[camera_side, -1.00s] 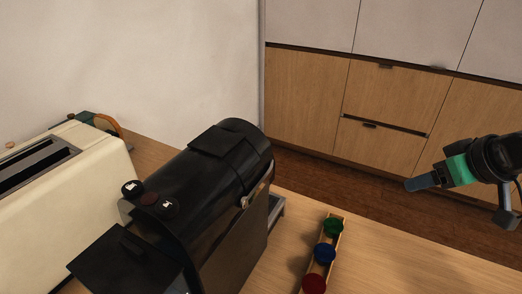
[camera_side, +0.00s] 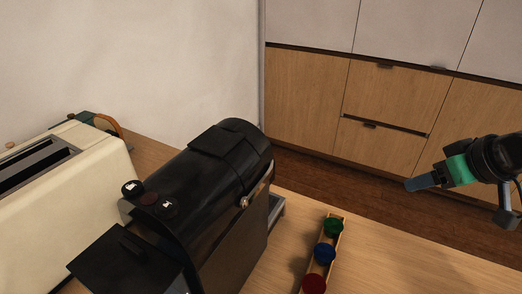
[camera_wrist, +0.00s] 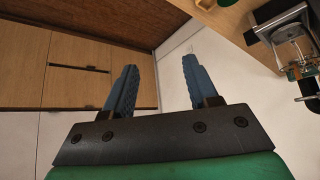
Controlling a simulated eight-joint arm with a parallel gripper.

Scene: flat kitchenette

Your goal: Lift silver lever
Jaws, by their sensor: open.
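A black coffee machine (camera_side: 215,175) stands on the wooden counter in the middle of the side view. A small silver lever (camera_side: 245,202) with a rounded end shows on its right side. My gripper (camera_side: 410,185), with blue fingers and a green body, is at the right edge of the side view, well apart from the machine and raised. In the wrist view my gripper (camera_wrist: 158,80) is open, with nothing between its fingers. Part of a machine with metal parts (camera_wrist: 290,38) shows at the upper right there; I cannot tell which part is the lever.
A cream toaster (camera_side: 65,200) stands left of the machine. A wooden holder with green (camera_side: 333,226), blue (camera_side: 324,253) and red (camera_side: 313,284) capsules lies on the counter right of the machine. Wooden cabinets (camera_side: 395,100) stand behind. The counter's right part is clear.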

